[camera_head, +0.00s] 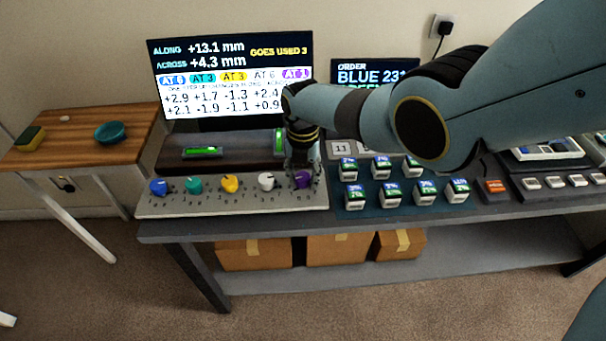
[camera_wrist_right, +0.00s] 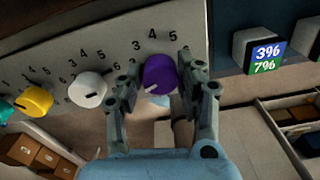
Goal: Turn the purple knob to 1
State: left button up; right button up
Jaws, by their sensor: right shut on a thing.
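The purple knob (camera_head: 303,180) is the rightmost in a row of knobs on a pale panel at the front of the bench. My right gripper (camera_head: 301,163) reaches down onto it from above. In the right wrist view, the purple knob (camera_wrist_right: 159,74) sits between the two fingers of the right gripper (camera_wrist_right: 157,78), which is shut on it. Its white pointer mark is toward the lower left, and the digits 3, 4 and 5 show above it. The monitor's purple tile (camera_head: 296,73) appears to read "AT 1". My left gripper is not in view.
The white knob (camera_head: 266,181) is the nearest neighbour, with yellow, teal and blue knobs further left. Labelled cubes (camera_head: 387,195) stand right of the panel. The monitor (camera_head: 232,75) stands behind; a wooden side table (camera_head: 75,140) is at left.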

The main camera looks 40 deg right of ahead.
aim_at(303, 176)
jog(key=shift+n, duration=0.6)
jog(key=o, duration=1.1)
jog(key=shift+o, duration=0.2)
notch_tip(303, 176, up, 12)
dwell(0.3)
